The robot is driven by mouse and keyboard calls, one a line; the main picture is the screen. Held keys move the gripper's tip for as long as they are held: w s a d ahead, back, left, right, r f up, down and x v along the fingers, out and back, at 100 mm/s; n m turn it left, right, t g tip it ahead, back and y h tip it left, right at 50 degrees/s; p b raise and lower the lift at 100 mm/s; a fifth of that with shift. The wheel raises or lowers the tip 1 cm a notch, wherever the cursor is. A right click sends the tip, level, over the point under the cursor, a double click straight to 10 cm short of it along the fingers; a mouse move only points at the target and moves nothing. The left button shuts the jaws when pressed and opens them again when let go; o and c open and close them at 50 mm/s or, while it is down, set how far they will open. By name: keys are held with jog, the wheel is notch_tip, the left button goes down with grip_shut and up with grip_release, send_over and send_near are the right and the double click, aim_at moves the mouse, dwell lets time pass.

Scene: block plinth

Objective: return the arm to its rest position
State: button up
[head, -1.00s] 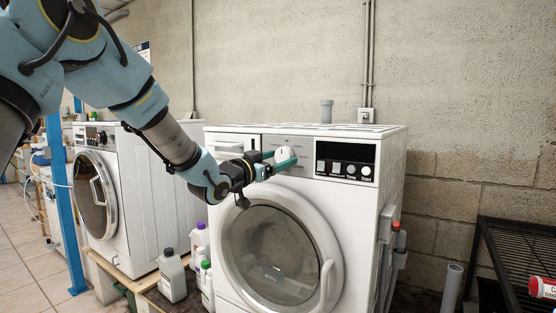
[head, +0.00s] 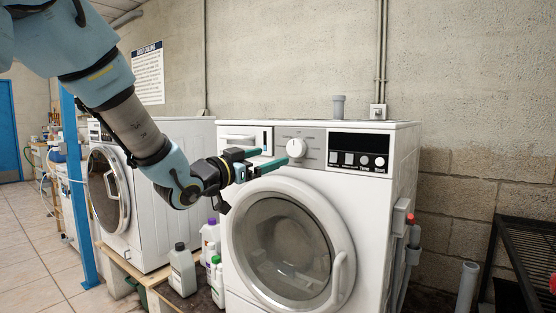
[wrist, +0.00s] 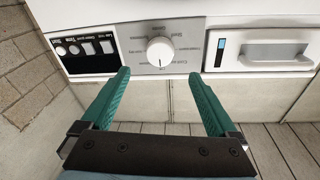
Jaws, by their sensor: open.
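My gripper (head: 272,160) is in front of the upper panel of the near white washing machine (head: 400,170). Its two green fingers are spread apart with nothing between them. In the head view the fingertips are just left of the round white dial (head: 296,148). In the wrist view my gripper (wrist: 158,100) also shows open, and the dial (wrist: 160,51) is ahead of the gap between the fingers, apart from them. My arm reaches in from the upper left and hides part of the second washing machine (head: 185,150).
Several bottles (head: 182,270) stand between the two machines. A blue post (head: 75,190) rises at the left. A black metal rack (head: 530,240) and a grey pipe (head: 467,285) are at the right. The near machine's round door (head: 290,245) is shut. Tiled floor (head: 30,240) is open at the left.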

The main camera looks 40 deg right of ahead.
jog(key=shift+s+a+f, duration=0.1)
jog(key=shift+a, duration=0.5)
jog(key=w+a+f+n+t+y+p, duration=0.1)
jog(key=w+a+f+n+t+y, duration=0.5)
jog(key=w+a, duration=0.45)
jog(key=w+a+f+n+y+p, duration=0.15)
jog(key=a+f+y, duration=0.25)
jog(key=a, duration=0.5)
jog(key=w+a+f+n+y, duration=0.2)
jog(key=a+f+n+y, duration=0.15)
jog(key=a, duration=0.45)
jog(key=s+a+f+n+g+y, duration=0.2)
jog(key=s+a+f+n+g, duration=0.1)
jog(key=s+a, duration=0.4)
jog(key=s+a+f+n+g+y+p, duration=0.1)
jog(key=s+a+f+n+g+y, duration=0.2)
jog(key=s+a, duration=0.5)
jog(key=a+f+g, duration=0.1)
jog(key=a, duration=0.4)
jog(key=shift+a+p, duration=0.25)
jog(key=shift+p, duration=0.05)
